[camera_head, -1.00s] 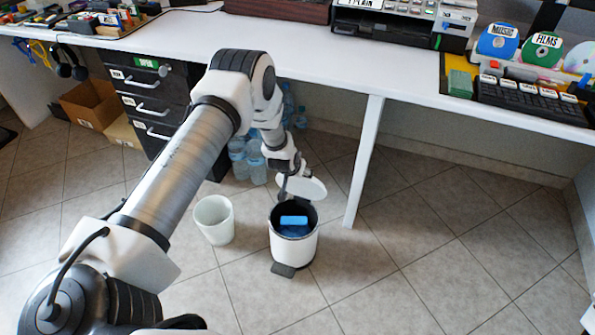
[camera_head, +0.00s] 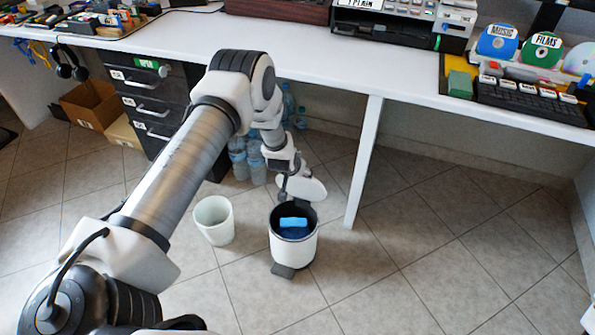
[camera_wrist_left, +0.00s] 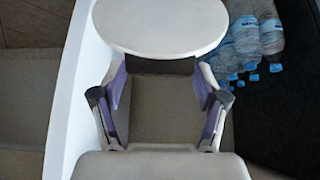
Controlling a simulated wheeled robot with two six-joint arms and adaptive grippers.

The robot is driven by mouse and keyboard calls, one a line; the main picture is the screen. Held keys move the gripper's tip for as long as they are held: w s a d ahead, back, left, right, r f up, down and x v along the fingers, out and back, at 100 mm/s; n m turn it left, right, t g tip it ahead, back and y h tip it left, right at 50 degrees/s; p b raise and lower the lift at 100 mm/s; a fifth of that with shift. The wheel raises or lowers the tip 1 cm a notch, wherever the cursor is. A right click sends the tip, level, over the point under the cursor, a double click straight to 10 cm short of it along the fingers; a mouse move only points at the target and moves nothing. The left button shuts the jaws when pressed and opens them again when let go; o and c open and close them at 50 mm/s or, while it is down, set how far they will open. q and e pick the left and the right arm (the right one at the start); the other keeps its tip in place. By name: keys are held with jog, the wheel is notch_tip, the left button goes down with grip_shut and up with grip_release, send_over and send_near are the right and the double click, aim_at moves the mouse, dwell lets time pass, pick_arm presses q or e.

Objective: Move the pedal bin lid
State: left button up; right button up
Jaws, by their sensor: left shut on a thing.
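The pedal bin (camera_head: 294,245) is white with a dark rim and a dark pedal at its front, standing on the tiled floor. Its round white lid (camera_head: 313,189) is up, at the back of the open bin. Inside the bin a blue thing (camera_head: 294,222) shows. My left gripper (camera_head: 287,186) is at the lid's left side in the head view and is shut on the lid. In the left wrist view the lid (camera_wrist_left: 160,24) lies just past the fingers (camera_wrist_left: 160,68), with a dark piece at its edge between them. My right gripper is not in view.
A white open bin (camera_head: 214,222) stands left of the pedal bin. Water bottles (camera_head: 247,160) stand behind, under the desk (camera_head: 300,52). A white desk leg (camera_head: 364,160) is close on the right. Drawers (camera_head: 150,103) are at the left. The floor at right is clear.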

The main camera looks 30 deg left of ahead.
pick_arm(q)
jog(key=o, duration=1.7)
jog(key=shift+f, duration=0.15)
jog(key=v, duration=1.2)
